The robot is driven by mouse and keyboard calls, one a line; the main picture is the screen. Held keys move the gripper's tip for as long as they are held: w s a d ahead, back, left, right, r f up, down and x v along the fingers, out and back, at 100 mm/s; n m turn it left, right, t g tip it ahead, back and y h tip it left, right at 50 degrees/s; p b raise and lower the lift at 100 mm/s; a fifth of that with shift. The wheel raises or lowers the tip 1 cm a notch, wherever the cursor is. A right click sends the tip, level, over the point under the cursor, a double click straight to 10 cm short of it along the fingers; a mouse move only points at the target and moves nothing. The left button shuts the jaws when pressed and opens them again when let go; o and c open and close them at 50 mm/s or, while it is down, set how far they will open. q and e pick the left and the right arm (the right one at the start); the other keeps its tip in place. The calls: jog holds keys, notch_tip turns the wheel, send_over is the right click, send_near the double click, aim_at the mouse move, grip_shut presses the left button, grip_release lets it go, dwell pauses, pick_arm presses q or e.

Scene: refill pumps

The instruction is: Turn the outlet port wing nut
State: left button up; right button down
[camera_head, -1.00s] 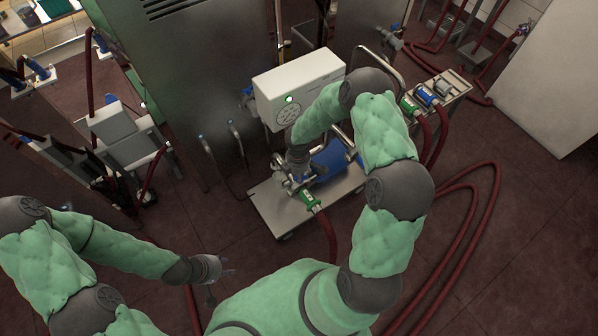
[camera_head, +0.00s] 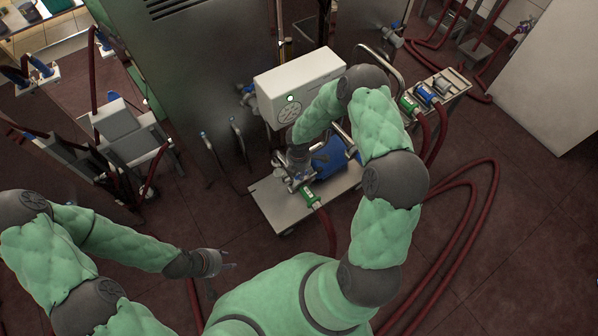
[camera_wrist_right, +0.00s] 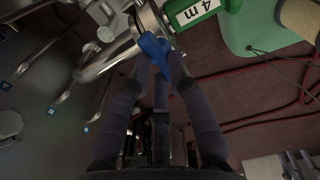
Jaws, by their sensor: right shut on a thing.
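The blue wing nut (camera_wrist_right: 155,47) is at the top centre of the right wrist view, on a shiny metal pipe fitting (camera_wrist_right: 112,52). My right gripper (camera_wrist_right: 157,72) is shut on the wing nut, with a dark finger on each side of it. In the head view my right gripper (camera_head: 297,168) is at the front of the pump, and the wing nut is hidden there. The pump has a blue motor body (camera_head: 330,160) and sits on a steel cart (camera_head: 272,208). My left gripper (camera_head: 222,278) is open and empty, low over the floor, away from the cart.
A green hose coupling (camera_head: 310,198) is beside the right gripper; it shows marked "4 m" in the wrist view (camera_wrist_right: 195,10). A white control box (camera_head: 300,85) stands behind the pump. Red hoses (camera_head: 480,215) lie on the floor at right. A steel cabinet (camera_head: 210,80) stands behind.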

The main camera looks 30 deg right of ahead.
jog(key=c, duration=1.1)
grip_release()
jog(key=shift+c, duration=0.2)
notch_tip(320, 180, up, 12)
jog(key=shift+a+f, duration=0.1)
